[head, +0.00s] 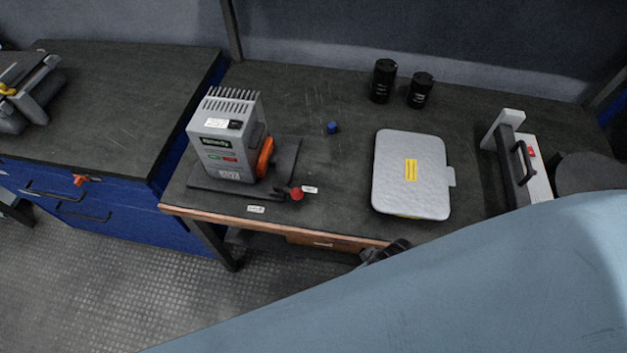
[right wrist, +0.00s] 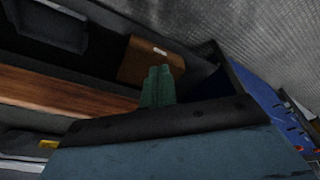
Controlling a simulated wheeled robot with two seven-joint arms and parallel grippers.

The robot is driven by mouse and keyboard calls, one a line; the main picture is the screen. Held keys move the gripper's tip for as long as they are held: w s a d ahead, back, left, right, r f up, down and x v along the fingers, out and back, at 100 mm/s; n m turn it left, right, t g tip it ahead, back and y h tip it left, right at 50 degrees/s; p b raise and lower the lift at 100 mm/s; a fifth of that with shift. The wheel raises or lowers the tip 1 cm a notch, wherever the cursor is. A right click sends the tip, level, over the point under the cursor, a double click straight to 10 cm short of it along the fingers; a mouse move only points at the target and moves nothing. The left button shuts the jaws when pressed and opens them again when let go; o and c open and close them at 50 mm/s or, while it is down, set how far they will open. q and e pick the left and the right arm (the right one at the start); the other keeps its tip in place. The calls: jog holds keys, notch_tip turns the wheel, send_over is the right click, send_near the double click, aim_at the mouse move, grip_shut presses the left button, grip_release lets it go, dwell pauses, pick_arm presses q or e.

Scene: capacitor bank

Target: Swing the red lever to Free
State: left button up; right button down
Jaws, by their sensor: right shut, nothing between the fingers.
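The red-knobbed lever (head: 297,193) lies low at the front right corner of the grey capacitor unit's (head: 225,140) dark base plate (head: 286,157). Its dark arm runs left from the knob. One small white label (head: 310,189) is right of the knob, another (head: 256,209) is left of it near the table edge; their text is too small to read. My right gripper (right wrist: 158,86) shows as two green fingers held together, empty, below the table's edge. A dark end part of that arm shows at the front edge in the head view, apart from the lever. My left gripper is out of view.
An orange handle (head: 264,157) is on the unit's right side. A grey padded case (head: 410,170), a blue cap (head: 332,127) and two black cylinders (head: 384,80) stand right of it. The wooden table edge (right wrist: 60,95) and drawer (right wrist: 150,60) are near my right gripper. My arm covers the lower right.

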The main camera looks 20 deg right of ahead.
aim_at(290, 190)
jog(key=w+a+r+y, duration=0.1)
jog(key=w+r, duration=0.1)
jog(key=w+a+r+n, duration=0.1)
jog(key=w+r, duration=0.1)
jog(key=r, duration=0.1)
jog(key=w+a+r+n+y, duration=0.1)
jog(key=w+r, duration=0.1)
jog(key=w, duration=0.1)
jog(key=shift+w+a+r+t+y, duration=0.1)
jog(key=shift+r+t+y, duration=0.2)
jog(key=shift+r+t, duration=0.1)
jog(key=w, duration=0.1)
jog(key=w+r+n+y, duration=0.1)
jog(key=w, duration=0.1)
jog(key=w+r+y, duration=0.1)
jog(key=w, duration=0.1)
jog(key=shift+w+a+n+g, duration=0.2)
jog(key=shift+a+n+g, duration=0.05)
jog(key=shift+n+g, duration=0.05)
jog(key=w+d+r+y, duration=0.2)
jog(key=w+d+r, duration=0.6)
jog(key=w, duration=0.1)
jog(key=shift+r+g+b, duration=0.2)
jog(key=shift+g+b, duration=0.1)
jog(key=shift+b, duration=0.1)
jog(key=shift+a, duration=0.1)
